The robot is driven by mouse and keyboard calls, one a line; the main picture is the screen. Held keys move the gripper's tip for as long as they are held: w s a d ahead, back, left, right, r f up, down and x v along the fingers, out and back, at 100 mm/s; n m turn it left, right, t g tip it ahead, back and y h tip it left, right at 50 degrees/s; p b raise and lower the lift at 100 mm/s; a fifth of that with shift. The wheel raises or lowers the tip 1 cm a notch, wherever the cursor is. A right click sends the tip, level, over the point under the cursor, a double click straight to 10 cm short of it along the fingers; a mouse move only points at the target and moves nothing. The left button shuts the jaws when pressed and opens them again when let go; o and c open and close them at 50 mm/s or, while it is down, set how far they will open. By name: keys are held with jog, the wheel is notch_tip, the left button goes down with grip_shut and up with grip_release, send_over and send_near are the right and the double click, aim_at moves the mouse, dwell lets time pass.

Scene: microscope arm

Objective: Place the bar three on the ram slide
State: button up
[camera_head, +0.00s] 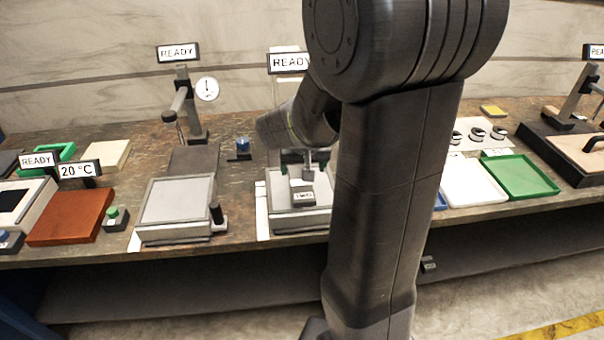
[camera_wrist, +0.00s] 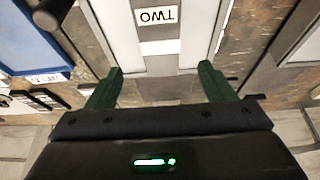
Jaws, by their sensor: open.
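My gripper (camera_wrist: 160,84) is open in the wrist view, its two green fingers apart with nothing between them. In the head view a small block with a label (camera_head: 303,197) sits on the grey-and-white station (camera_head: 318,219), below my arm's end. My arm hides part of that station. I cannot make out a bar marked three, and I cannot tell which part is the ram slide.
Left of the station stands a grey flat-topped box (camera_head: 177,203) with a dark knob, then a brown-red plate (camera_head: 70,217). A gauge stand (camera_head: 188,105) is behind. A white tray (camera_head: 472,184) and green tray (camera_head: 521,177) lie right of my arm.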

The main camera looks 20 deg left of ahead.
jog(key=shift+v, duration=2.05)
